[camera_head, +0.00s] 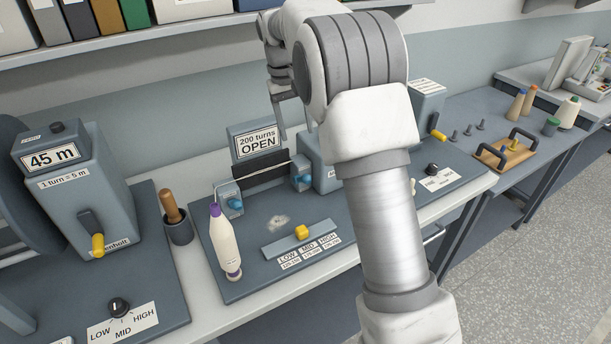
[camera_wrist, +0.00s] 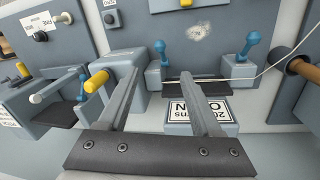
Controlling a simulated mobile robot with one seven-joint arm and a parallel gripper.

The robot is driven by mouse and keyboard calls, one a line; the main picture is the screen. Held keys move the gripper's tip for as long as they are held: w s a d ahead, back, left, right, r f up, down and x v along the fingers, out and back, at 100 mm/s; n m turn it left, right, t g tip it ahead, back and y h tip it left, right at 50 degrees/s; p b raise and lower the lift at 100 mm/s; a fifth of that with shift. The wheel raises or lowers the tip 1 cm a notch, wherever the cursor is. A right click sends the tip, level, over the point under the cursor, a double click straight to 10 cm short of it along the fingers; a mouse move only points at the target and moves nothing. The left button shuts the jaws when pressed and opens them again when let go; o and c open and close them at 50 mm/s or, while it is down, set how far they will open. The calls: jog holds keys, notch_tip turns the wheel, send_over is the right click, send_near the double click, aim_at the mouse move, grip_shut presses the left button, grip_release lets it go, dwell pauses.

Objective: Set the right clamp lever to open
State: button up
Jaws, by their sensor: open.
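The right clamp (camera_head: 302,183) is a small grey block with a blue round-ended lever. It stands at the right end of the dark bar below the "200 turns OPEN" sign (camera_head: 257,142). In the wrist view, turned upside down, its blue lever (camera_wrist: 160,48) stands up just beyond and between my fingertips. The matching left clamp lever (camera_head: 235,204) also shows in the wrist view (camera_wrist: 250,42). My gripper (camera_wrist: 158,75) is open and empty, with its fingers apart around the line to the right clamp. In the head view, my gripper (camera_head: 295,126) hangs above and behind the clamp.
A pale thread crosses between the clamps. A grey box with a yellow crank handle (camera_wrist: 96,81) stands close beside the right clamp. My arm hides part of the bench.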

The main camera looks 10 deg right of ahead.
aim_at(306, 178)
jog(key=f, duration=0.5)
jog(key=d+f, duration=0.1)
jog(key=f, duration=0.5)
jog(key=d+f, duration=0.1)
jog(key=f, duration=0.4)
jog(key=shift+w+d+f, duration=0.1)
jog(key=shift+d+f, duration=0.15)
jog(key=shift+f, duration=0.15)
grip_shut()
dwell(0.5)
